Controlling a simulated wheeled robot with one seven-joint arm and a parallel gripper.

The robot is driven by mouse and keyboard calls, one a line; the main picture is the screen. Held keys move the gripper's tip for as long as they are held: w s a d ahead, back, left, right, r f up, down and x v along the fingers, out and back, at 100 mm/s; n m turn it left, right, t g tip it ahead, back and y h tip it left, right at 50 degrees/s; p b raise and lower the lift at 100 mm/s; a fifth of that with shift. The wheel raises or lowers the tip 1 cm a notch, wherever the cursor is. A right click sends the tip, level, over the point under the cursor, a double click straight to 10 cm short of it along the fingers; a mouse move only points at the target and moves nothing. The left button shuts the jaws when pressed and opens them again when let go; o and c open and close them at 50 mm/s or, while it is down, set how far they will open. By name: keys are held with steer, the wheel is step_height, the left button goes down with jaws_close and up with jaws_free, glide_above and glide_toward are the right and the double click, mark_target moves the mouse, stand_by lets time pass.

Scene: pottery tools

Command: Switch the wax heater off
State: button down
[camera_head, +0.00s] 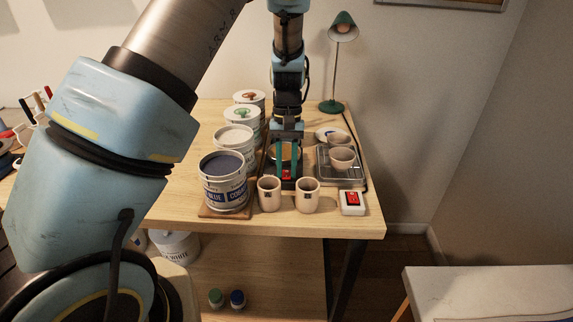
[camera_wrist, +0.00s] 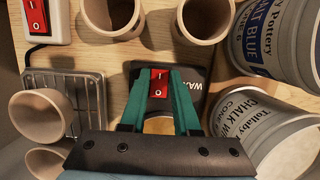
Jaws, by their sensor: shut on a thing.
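The wax heater is a dark unit with "WA" lettering visible in the wrist view (camera_wrist: 195,78); in the head view its front (camera_head: 287,184) shows low on the table between the paint cans and the metal tray. Its red rocker switch (camera_wrist: 159,84) also shows in the head view (camera_head: 287,174). My gripper (camera_head: 287,168) points down over the heater. Its two teal fingers (camera_wrist: 160,78) stand on either side of the red switch, shut on it. Tan wax (camera_wrist: 158,125) shows between the fingers. My fingers and palm hide part of the heater.
Two beige cups (camera_head: 269,194) (camera_head: 308,195) stand just in front. Glaze cans (camera_head: 224,185) line the left. A metal tray (camera_head: 352,178) with bowls is close right. A white box with another red switch (camera_head: 352,202) sits at the front right. A green lamp (camera_head: 343,30) stands behind.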

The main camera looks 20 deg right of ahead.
mark_target(287, 171)
steer(key=c, duration=0.6)
jaws_free()
steer(key=shift+c, duration=0.2)
steer(key=b+v, duration=0.3)
steer(key=v, duration=0.8)
steer(key=shift+f, duration=0.1)
